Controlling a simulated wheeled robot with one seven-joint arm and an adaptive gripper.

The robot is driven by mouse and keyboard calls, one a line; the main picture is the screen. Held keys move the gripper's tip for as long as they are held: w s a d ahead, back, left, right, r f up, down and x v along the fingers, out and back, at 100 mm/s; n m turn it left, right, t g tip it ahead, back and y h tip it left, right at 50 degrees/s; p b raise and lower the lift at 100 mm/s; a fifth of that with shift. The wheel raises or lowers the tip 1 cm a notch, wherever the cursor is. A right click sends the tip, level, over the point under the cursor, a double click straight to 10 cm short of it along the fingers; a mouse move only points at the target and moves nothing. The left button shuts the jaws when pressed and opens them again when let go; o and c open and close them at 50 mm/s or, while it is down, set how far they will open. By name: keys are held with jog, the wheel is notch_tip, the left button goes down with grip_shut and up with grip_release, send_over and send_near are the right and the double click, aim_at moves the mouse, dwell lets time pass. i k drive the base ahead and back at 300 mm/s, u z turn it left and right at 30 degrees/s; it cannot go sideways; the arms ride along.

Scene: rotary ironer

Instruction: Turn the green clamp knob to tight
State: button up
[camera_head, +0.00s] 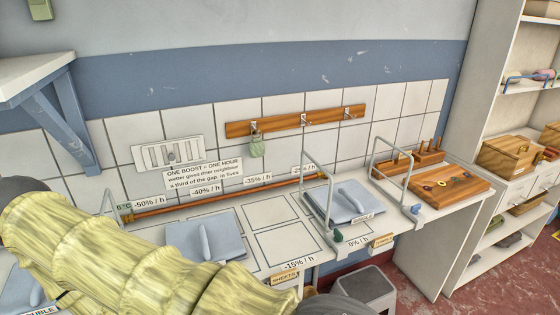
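A small dark green knob (338,236) sits at the front foot of a grey wire frame (318,160) on the white tiled worktop. It looks like the green clamp knob; its turn position is too small to read. My arm, in a pale yellow sleeve, crosses the lower left of the head view. A dark rounded part shows at the bottom edge, below the knob. The fingers of my gripper are out of view, so I cannot see whether it is open or holds anything.
A second wire frame with a blue knob (416,209) stands to the right. Grey-blue pads (205,243) lie on the worktop (270,212). A copper rod (230,197) runs along the back. A grey stool (365,289) stands below the front edge. Wooden trays (447,186) sit at right.

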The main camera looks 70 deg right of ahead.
aim_at(338, 237)
jog(key=u, duration=0.15)
jog(key=k, duration=0.95)
jog(key=z, duration=1)
